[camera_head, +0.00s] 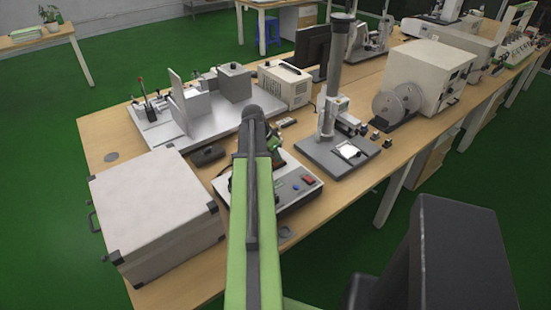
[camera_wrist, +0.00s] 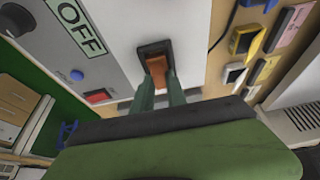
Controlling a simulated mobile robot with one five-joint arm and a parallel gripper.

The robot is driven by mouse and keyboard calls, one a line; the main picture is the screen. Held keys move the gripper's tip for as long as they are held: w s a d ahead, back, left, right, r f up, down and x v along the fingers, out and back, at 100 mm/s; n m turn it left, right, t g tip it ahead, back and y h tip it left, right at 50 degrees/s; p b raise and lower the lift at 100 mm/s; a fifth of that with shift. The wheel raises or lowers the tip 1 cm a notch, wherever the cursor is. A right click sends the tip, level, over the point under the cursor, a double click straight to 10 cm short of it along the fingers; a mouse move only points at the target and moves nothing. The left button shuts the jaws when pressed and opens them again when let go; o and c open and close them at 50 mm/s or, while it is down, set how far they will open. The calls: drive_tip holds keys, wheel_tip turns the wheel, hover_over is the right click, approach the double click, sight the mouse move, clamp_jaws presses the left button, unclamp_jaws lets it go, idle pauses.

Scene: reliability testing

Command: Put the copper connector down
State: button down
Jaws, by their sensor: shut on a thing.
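The copper connector (camera_wrist: 156,65) is a small orange-brown piece at the top middle of the wrist view. My gripper (camera_wrist: 159,78) is shut on it, with a dark green finger on either side. A black square frame (camera_wrist: 147,50) surrounds the connector's upper part, against a light grey panel (camera_wrist: 120,25). I cannot tell whether the connector sits inside the frame or is just in front of it. In the head view, my own arm hides the connector and most of the gripper, above the device with red and blue buttons (camera_head: 299,185).
The wooden bench (camera_head: 110,130) also bears a large white case (camera_head: 150,200), a metal fixture (camera_head: 190,110) and a column stand (camera_head: 330,140).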

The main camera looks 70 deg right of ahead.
drive_tip(key=shift+f, duration=0.1)
drive_tip(key=c, duration=1.3)
unclamp_jaws()
drive_tip(key=shift+c, duration=0.2)
drive_tip(key=shift+a+r+p, duration=0.1)
drive_tip(key=shift+r+p, duration=0.3)
drive_tip(key=shift+r, duration=0.15)
drive_tip(key=p+v, duration=1)
drive_tip(key=v, duration=0.1)
drive_tip(key=shift+a, duration=0.15)
drive_tip(key=shift+w, duration=0.15)
